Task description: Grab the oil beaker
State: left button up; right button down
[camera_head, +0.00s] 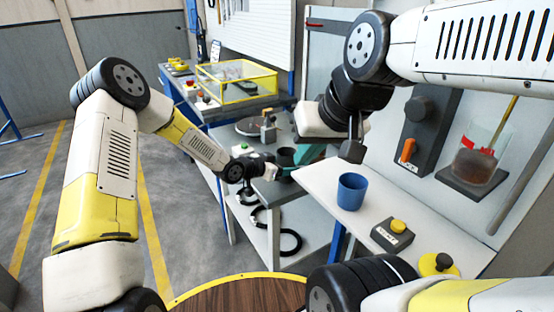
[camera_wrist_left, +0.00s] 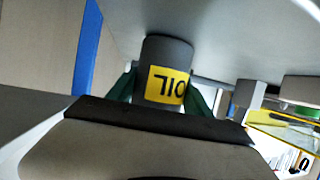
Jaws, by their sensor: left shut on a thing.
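The oil beaker is a dark grey cup (camera_head: 286,157) beyond the end of my left arm in the head view. In the left wrist view the beaker (camera_wrist_left: 168,52) shows its yellow label with the word OIL upside down. My left gripper (camera_wrist_left: 165,88) is shut on the beaker, with green fingers on both sides of it. I cannot tell whether the beaker touches the grey bench top below it. My right arm's dark end (camera_head: 352,150) hangs above the white shelf; its jaws cannot be made out.
A blue cup (camera_head: 352,191) and a box with a yellow button (camera_head: 392,234) stand on the white shelf (camera_head: 325,180). A yellow-framed clear case (camera_head: 236,77) is on the back bench. A glass container with dark content (camera_head: 476,165) is at the right. Black rings (camera_head: 290,241) lie on the lower shelf.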

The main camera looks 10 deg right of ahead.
pick_arm(q)
jog(key=shift+r, duration=1.75)
jog(key=s+a+r, duration=0.1)
jog(key=s+a, duration=0.9)
jog(key=a, duration=0.2)
jog(key=shift+s+r, duration=0.2)
jog(key=shift+s, duration=0.05)
